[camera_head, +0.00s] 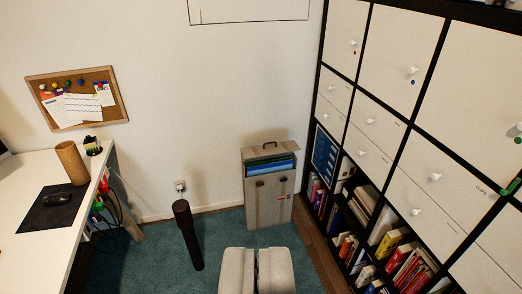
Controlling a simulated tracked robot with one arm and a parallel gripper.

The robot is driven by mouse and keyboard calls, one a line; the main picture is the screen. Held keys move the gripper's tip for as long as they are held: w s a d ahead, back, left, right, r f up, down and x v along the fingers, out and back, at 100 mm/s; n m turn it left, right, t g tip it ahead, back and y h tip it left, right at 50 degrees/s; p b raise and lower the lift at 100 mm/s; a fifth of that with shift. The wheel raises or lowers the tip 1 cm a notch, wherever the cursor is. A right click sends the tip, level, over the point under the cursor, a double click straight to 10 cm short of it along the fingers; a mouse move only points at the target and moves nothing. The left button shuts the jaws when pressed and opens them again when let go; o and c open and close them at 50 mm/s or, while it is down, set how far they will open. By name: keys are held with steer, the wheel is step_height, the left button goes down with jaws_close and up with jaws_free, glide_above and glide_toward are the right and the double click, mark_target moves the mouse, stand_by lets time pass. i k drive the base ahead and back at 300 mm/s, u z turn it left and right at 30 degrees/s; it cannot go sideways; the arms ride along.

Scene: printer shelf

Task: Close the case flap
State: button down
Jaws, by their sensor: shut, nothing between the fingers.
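The case (268,206) is a grey-beige upright box on the floor against the back wall, beside the shelf. Its flap (272,152) with a dark handle stands raised at the back, and blue folders show in the open top. Two dark latches are on its upper front. My gripper (257,252) is at the bottom centre, in front of the case and apart from it. Its two light grey fingers are together with nothing between them.
A black shelf unit (352,84) with white drawers and books fills the right side. A dark post (187,234) stands left of the case. A white desk (62,222) with a mouse and cardboard tube is at left. Teal carpet (150,262) is clear between.

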mark_target(273, 148)
steer(key=z, duration=0.05)
steer(key=i, duration=3.55)
steer(key=z, duration=0.1)
